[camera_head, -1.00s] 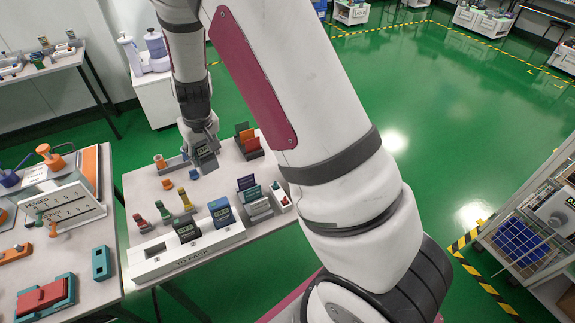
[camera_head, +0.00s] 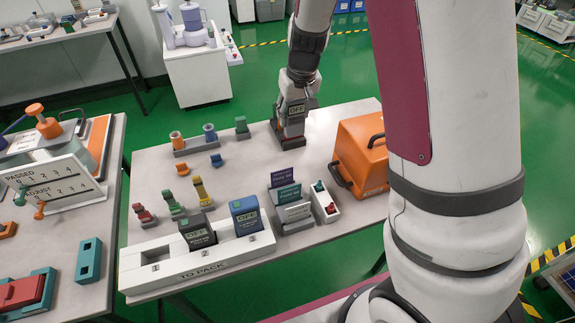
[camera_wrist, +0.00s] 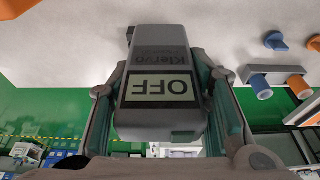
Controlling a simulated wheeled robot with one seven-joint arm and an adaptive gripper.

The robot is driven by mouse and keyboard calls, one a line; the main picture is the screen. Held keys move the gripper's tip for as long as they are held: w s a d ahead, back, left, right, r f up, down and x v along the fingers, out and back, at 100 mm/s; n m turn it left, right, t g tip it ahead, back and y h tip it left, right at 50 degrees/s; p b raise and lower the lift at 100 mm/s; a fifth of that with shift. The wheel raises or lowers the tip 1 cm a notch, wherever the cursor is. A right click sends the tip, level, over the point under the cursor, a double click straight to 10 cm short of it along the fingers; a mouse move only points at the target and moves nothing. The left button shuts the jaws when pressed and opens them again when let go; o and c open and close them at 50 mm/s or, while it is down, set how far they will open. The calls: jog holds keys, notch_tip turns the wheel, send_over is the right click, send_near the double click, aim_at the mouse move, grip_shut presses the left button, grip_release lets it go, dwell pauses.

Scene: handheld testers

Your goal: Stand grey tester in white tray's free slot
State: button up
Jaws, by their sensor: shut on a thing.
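My gripper (camera_head: 291,112) is shut on a dark grey tester (camera_head: 296,110) at the back of the table, right of the cup rack. In the wrist view the tester (camera_wrist: 160,88) sits between both fingers, its "OFF" screen inverted. I cannot tell whether its lower end touches the table. The white tray (camera_head: 200,268), marked "TO PACK", lies at the table's front left. Its left slot (camera_head: 155,254) is empty. Another dark grey tester (camera_head: 198,232) and a blue tester (camera_head: 245,216) stand in it further right.
An orange case (camera_head: 362,150) stands on the right. Upright cards (camera_head: 286,193) and a small white box (camera_head: 325,203) lie right of the tray. Small coloured pieces (camera_head: 172,202) stand behind the tray. A cup rack (camera_head: 195,147) is at the back. The table's middle is mostly bare.

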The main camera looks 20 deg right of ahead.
notch_tip(320, 180, down, 10)
jog(key=shift+r+b, duration=0.2)
jog(key=shift+b, duration=0.45)
jog(key=shift+f, duration=0.1)
jog(key=o, duration=1.2)
